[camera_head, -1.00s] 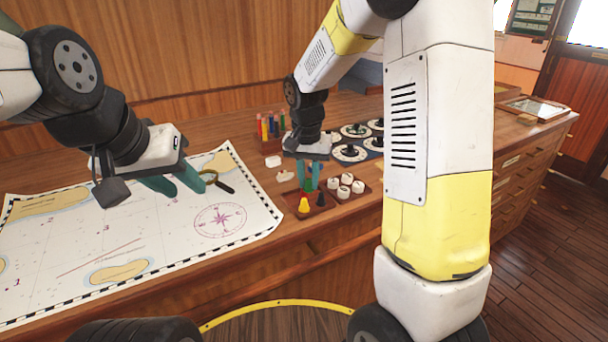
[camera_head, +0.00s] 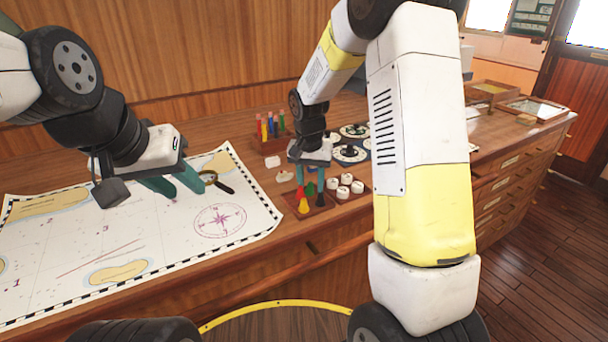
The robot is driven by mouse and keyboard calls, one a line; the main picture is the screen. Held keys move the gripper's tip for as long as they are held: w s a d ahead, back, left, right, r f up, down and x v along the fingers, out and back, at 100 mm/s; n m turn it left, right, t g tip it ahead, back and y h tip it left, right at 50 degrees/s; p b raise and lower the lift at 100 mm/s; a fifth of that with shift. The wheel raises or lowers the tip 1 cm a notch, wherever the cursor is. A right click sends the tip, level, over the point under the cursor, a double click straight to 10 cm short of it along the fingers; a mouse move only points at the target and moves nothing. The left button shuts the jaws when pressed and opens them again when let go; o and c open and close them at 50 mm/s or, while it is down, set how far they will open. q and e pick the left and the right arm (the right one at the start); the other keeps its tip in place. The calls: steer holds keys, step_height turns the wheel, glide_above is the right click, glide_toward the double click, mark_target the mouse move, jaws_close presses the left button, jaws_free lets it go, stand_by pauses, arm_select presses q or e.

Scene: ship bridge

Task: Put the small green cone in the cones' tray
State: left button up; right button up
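The small green cone (camera_head: 310,188) stands in the cones' tray (camera_head: 290,203), a dark wooden tray on the counter. A yellow cone (camera_head: 304,206) and a dark cone (camera_head: 321,200) stand in front of it in the same tray. A bit of red shows beside the yellow cone, partly hidden. My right gripper (camera_head: 311,184) is over the tray, its fingers spread on either side of the green cone with gaps visible. My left gripper (camera_head: 184,191) is open and empty above the chart, far to the left of the tray.
A tray of white round pieces (camera_head: 345,188) adjoins on the right. A rack of coloured pegs (camera_head: 270,128) and dark-and-white dials (camera_head: 349,152) stand behind. The chart (camera_head: 150,235) with a magnifier (camera_head: 217,182) covers the left. White pieces (camera_head: 273,161) lie behind the tray.

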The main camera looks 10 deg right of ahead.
step_height(320, 180, up, 12)
steer(key=s, duration=0.1)
steer(key=s+d+r+n+t+y, duration=0.1)
steer(key=s+r+n+t, duration=0.1)
steer(key=s, duration=1)
steer(key=s+d+r+n+t+y, duration=0.1)
steer(key=s+r, duration=0.4)
steer(key=s, duration=0.7)
steer(key=shift+s+d+n+t+y, duration=0.2)
steer(key=shift+d+n+t+y, duration=0.2)
steer(key=shift+d+n+t, duration=0.45)
